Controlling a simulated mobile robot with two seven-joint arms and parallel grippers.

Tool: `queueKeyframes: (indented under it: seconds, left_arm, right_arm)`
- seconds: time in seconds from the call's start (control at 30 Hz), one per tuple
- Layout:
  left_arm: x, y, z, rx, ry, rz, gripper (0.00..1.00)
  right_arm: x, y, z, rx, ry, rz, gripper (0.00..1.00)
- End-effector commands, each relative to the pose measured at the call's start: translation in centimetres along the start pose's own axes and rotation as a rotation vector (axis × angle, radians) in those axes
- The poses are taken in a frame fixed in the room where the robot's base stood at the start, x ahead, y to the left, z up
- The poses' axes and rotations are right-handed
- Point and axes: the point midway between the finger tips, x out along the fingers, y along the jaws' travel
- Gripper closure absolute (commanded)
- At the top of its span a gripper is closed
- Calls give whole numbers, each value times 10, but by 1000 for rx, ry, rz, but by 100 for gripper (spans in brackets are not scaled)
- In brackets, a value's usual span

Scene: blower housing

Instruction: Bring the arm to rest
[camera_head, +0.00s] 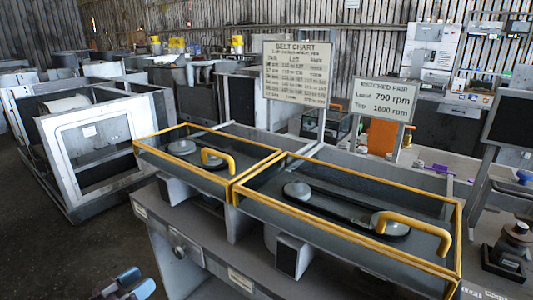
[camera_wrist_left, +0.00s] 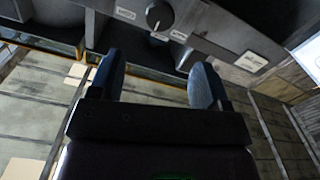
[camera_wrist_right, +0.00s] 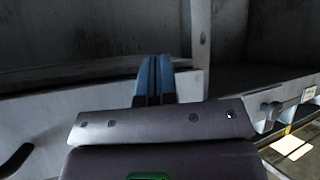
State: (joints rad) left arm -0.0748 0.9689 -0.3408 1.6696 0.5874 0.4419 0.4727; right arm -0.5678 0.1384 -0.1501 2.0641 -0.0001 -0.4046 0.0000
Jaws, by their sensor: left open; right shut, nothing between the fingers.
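My left gripper (camera_head: 136,281) shows at the bottom left of the head view, its blue fingertips in front of the grey bench. In the left wrist view my left gripper (camera_wrist_left: 158,78) has its two fingers well apart with nothing between them. A dial and pale labels on a grey panel lie beyond them. My right gripper (camera_wrist_right: 155,78) shows only in the right wrist view. Its blue fingers are together and hold nothing. A grey metal structure is behind them; I cannot tell how close.
The grey bench (camera_head: 168,236) carries two yellow-edged covers, the left cover (camera_head: 158,153) and the right cover (camera_head: 350,257), each with a yellow handle. A belt chart sign (camera_head: 297,72) and an rpm sign (camera_head: 383,98) stand behind. Dark floor (camera_head: 50,245) is clear at left.

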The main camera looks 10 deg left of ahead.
Motion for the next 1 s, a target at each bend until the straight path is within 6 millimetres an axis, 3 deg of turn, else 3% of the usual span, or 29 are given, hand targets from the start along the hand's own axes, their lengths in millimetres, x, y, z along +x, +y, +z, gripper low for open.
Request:
queueKeyframes:
  seconds: [0.2,0.37,0.67,1.0]
  left_arm:
    - [1,-2,13,118,-90,-23,29]
    - [7,9,26,272,-193,-26,29]
    - [-3,62,72,435,-350,-77,29]
    - [-48,130,117,430,-503,-228,29]
  right_arm:
    - [1,1,-2,-5,4,-1,100]
    - [2,2,-3,-12,7,-2,100]
    - [1,4,-3,-18,8,-2,100]
    - [-2,3,2,-8,-3,1,100]
